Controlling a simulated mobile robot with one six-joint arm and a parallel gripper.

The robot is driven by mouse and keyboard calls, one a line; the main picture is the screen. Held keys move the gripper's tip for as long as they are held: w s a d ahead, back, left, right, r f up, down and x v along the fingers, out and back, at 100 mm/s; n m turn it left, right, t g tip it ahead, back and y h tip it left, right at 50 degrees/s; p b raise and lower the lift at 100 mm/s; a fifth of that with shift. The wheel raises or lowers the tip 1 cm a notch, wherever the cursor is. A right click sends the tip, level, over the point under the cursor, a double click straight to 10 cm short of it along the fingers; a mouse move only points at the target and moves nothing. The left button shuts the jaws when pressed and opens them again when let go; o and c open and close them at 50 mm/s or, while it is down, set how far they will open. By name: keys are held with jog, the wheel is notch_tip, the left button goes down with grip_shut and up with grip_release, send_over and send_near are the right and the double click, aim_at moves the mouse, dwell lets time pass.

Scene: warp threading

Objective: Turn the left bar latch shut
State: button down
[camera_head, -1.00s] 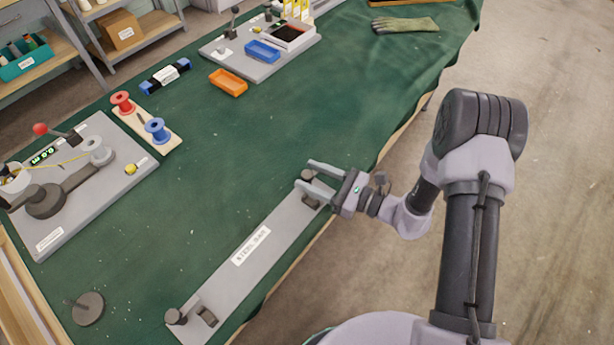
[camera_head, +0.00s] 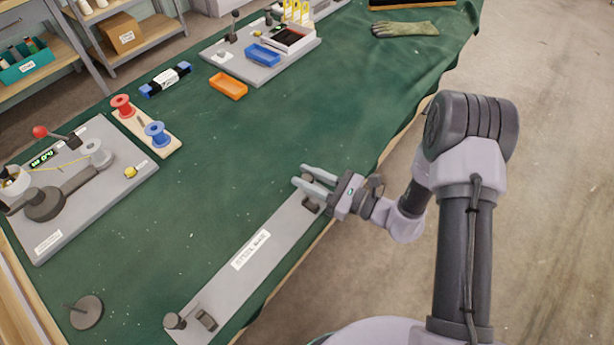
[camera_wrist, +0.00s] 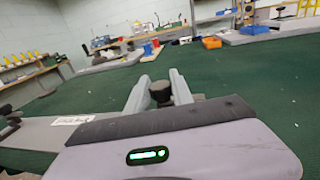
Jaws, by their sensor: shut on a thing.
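A long grey bar plate (camera_head: 225,275) with a white label lies along the table's near edge. One bar latch (camera_head: 207,319) with a dark block stands at its lower left end, beside a round dark knob (camera_head: 174,321). At the plate's far end, my gripper (camera_head: 300,178) has its two grey fingers closed around a dark latch knob (camera_wrist: 160,92), which shows between the fingers in the wrist view. In the head view the fingers mostly hide that knob. A dark block (camera_head: 311,205) sits just below the fingers on the plate.
A grey winding board (camera_head: 110,185) with a red-tipped lever stands at the left. A spool stand (camera_head: 160,145), an orange tray (camera_head: 228,86) and a blue tray (camera_head: 262,54) lie farther back. A dark disc (camera_head: 86,311) lies at lower left. The middle of the green cloth is clear.

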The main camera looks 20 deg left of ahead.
jog(key=shift+s+t, duration=0.1)
jog(key=shift+t, duration=0.2)
jog(key=m+t+h, duration=0.1)
jog(key=m+t, duration=0.1)
jog(key=m+t+h+b, duration=0.1)
jog(key=m+t, duration=0.1)
jog(key=t, duration=0.1)
jog(key=shift+f+h, duration=0.15)
jog(key=shift+h, duration=0.15)
jog(key=m+t+h, duration=0.3)
jog(key=shift+a+t, duration=0.1)
jog(key=shift+t, duration=0.3)
jog(key=m+t+h+p, duration=0.1)
jog(key=p, duration=0.1)
jog(key=m+t+h+p, duration=0.1)
jog(key=h+p, duration=0.1)
jog(key=shift+r+m+h, duration=0.3)
jog(key=shift+r+m, duration=0.1)
jog(key=m+t+h+p, duration=0.1)
jog(key=h+p, duration=0.1)
jog(key=p, duration=0.1)
jog(key=shift+f+m+t, duration=0.1)
jog(key=shift+m+t, duration=0.2)
jog(key=shift+f+h+p, duration=0.1)
jog(key=shift+h+p, duration=0.2)
jog(key=shift+h, duration=0.1)
jog(key=c, duration=1.1)
grip_release()
